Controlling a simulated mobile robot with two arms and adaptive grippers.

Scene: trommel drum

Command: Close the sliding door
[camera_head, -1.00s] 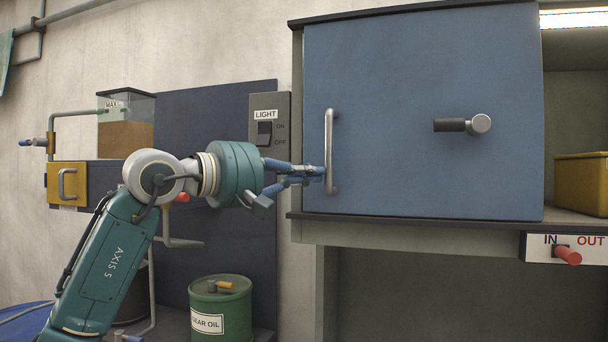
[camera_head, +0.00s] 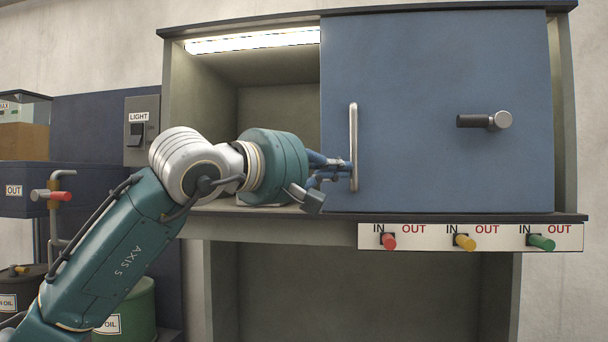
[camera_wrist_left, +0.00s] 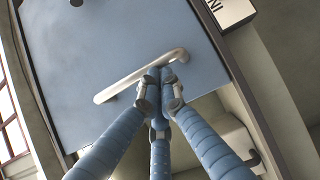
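The blue sliding door (camera_head: 430,90) covers the right part of the cabinet; the left part is open. Its upright silver handle (camera_head: 353,125) is near the door's left edge. A dark knob with a metal end (camera_head: 490,121) sticks out farther right. My left gripper (camera_head: 346,168) is at the lower half of the handle, its fingertips at the handle's left side. In the left wrist view the fingers (camera_wrist_left: 158,82) are close together against the handle (camera_wrist_left: 120,88), and I see no finger wrapped around it. My right gripper is not in view.
A lit lamp (camera_head: 252,40) hangs in the cabinet's open left part. Below the door is a panel with red (camera_head: 389,241), yellow (camera_head: 464,242) and green (camera_head: 541,242) knobs. A light switch (camera_head: 137,131) and drums stand left.

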